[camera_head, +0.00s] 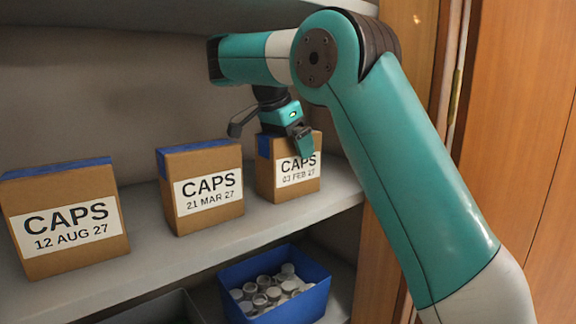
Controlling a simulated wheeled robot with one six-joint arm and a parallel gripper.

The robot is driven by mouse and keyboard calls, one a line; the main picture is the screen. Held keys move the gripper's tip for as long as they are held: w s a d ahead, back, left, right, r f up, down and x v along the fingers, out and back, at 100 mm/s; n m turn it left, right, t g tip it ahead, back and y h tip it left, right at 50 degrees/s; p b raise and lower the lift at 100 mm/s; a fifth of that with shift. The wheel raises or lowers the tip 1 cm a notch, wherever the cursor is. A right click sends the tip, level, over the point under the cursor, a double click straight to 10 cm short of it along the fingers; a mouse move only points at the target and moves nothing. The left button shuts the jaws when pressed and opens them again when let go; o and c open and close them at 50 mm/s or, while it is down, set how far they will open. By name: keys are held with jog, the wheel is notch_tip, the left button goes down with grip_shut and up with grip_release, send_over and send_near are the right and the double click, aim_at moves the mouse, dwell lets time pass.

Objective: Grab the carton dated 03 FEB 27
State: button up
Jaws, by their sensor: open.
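The carton dated 03 FEB 27 (288,186) stands upright at the right end of the shelf row. It is brown with a blue strip at its top left and a white CAPS label. My gripper (268,142) is open and empty, at the carton's top. One finger hangs in front of the carton's face and covers part of its upper right. The other finger is to the left of the carton's top. I cannot tell whether either finger touches it.
A carton dated 21 MAR 27 (200,213) stands just left, with a gap between. A carton dated 12 AUG 27 (65,257) stands farther left. Below the shelf (160,262) are a blue bin (318,299) of white caps and a dark bin (165,308). A wooden panel (520,150) is at right.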

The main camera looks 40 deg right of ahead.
jog(key=c, duration=1.4)
jog(key=shift+r, duration=0.1)
